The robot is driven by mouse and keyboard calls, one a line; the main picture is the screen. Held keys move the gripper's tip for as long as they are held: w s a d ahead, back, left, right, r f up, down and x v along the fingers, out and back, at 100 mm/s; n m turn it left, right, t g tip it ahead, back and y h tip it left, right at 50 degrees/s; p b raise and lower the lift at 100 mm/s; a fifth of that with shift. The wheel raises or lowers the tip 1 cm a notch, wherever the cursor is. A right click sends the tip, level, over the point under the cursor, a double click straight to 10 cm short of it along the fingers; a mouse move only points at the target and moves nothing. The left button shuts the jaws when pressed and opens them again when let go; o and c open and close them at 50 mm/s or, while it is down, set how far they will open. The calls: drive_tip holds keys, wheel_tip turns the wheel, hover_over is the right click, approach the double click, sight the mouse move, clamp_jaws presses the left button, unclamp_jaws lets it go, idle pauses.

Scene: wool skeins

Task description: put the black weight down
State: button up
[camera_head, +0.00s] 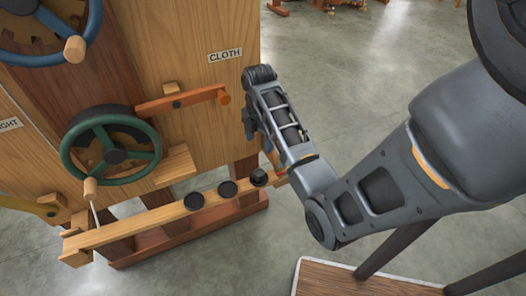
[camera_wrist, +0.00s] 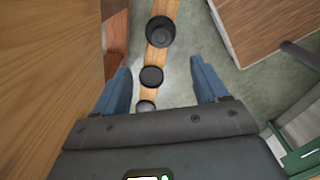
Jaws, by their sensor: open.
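The black weight (camera_head: 258,177) stands upright on the right part of a narrow wooden rail (camera_head: 160,216). In the wrist view the weight (camera_wrist: 160,31) is a dark round body at the top, beyond my fingertips. My gripper (camera_head: 250,133) is above the rail, apart from the weight. In the wrist view its two blue fingers (camera_wrist: 161,66) are spread wide, with nothing held between them.
A wooden machine rises behind the rail, with a green handwheel (camera_head: 110,146), an orange lever (camera_head: 182,101) and a CLOTH label (camera_head: 225,56). A blue wheel (camera_head: 50,30) is at upper left. A wooden board (camera_head: 345,282) lies at lower right.

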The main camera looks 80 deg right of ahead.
drive_tip(key=a+f+m+t+h, duration=0.1)
drive_tip(key=a+f+m+t, duration=0.2)
drive_tip(key=a, duration=0.9)
drive_tip(key=a+f+m+t+h, duration=0.2)
drive_tip(key=a+f+m+t, duration=0.1)
drive_tip(key=a, duration=0.9)
drive_tip(key=s+a+r+m+t+y, duration=0.1)
drive_tip(key=s+a+r+m+t, duration=0.1)
drive_tip(key=r, duration=0.6)
drive_tip(key=s+a+r+m+t+y, duration=0.1)
drive_tip(key=s+a+r+m+t, duration=0.1)
drive_tip(key=s+a+r+t, duration=0.2)
drive_tip(key=s+a+r+m+t+y, duration=0.1)
drive_tip(key=s+a+r+m+t, duration=0.1)
drive_tip(key=s+a+r, duration=0.4)
drive_tip(key=s+r+t, duration=0.1)
drive_tip(key=s+r, duration=0.3)
drive_tip(key=r, duration=0.1)
drive_tip(key=shift+a+r+m, duration=0.15)
drive_tip(key=shift+r+m, duration=0.15)
